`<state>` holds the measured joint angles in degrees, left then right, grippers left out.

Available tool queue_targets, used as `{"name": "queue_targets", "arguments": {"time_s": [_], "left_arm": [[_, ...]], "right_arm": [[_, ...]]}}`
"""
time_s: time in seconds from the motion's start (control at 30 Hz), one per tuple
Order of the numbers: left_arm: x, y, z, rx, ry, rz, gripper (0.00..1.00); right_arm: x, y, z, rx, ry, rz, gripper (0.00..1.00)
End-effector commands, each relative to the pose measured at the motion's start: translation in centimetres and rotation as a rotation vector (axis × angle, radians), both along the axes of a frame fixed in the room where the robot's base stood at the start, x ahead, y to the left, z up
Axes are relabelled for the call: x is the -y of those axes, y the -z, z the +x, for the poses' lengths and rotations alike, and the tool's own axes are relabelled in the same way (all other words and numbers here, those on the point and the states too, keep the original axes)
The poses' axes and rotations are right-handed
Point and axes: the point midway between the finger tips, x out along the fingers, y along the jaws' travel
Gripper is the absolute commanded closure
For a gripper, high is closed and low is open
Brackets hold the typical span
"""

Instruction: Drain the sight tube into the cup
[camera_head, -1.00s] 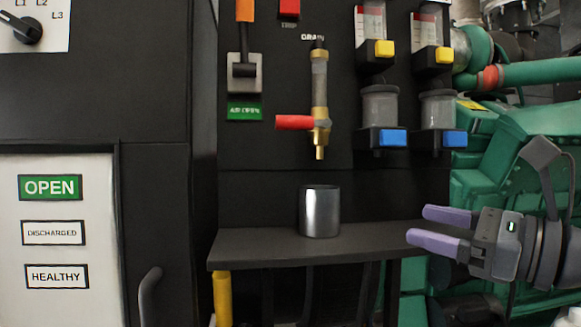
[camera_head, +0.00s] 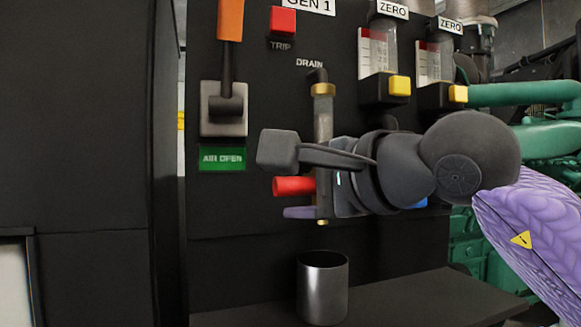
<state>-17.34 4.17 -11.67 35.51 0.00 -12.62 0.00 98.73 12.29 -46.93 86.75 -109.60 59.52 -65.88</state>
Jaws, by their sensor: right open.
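The sight tube (camera_head: 323,118) is a clear upright tube with brass ends, under the DRAIN label on the black panel. Its red valve handle (camera_head: 290,186) points left, and the brass spout tip (camera_head: 322,222) shows below it. The metal cup (camera_head: 322,288) stands upright on the shelf below the spout. My right gripper (camera_head: 300,212) is at the valve, its arm coming in from the right. One purple finger shows just below the red handle; the other finger is hidden. The gripper is open. My arm covers the lower part of the tube. My left gripper is out of view.
The black shelf (camera_head: 420,297) is clear right of the cup. An orange-handled lever (camera_head: 229,60) above the AIR OPEN sign and a red TRIP button (camera_head: 282,21) are at upper left. Gauges with yellow blocks (camera_head: 399,85) and green pipes (camera_head: 530,93) are at right.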

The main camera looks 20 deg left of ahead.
Motion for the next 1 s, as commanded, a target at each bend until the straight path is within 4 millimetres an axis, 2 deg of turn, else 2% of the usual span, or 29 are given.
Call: {"name": "queue_targets", "arguments": {"time_s": [0.1, 0.33, 0.37, 0.67, 1.0], "left_arm": [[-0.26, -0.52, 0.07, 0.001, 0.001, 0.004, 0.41], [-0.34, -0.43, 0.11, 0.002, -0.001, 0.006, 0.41], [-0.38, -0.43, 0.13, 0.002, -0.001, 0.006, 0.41], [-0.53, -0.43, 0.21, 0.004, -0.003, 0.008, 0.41], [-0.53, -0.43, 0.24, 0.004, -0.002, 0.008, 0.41]], "right_arm": [[-0.81, 0.12, 0.51, -0.001, -0.001, 0.000, 0.33], [-0.90, 0.30, 0.61, -0.001, 0.000, 0.001, 0.33], [-0.90, 0.30, 0.60, -0.001, 0.000, 0.001, 0.37], [-0.87, 0.26, 0.59, -0.001, 0.000, 0.002, 1.00], [-0.86, 0.25, 0.58, -0.001, 0.000, 0.002, 1.00]]}}
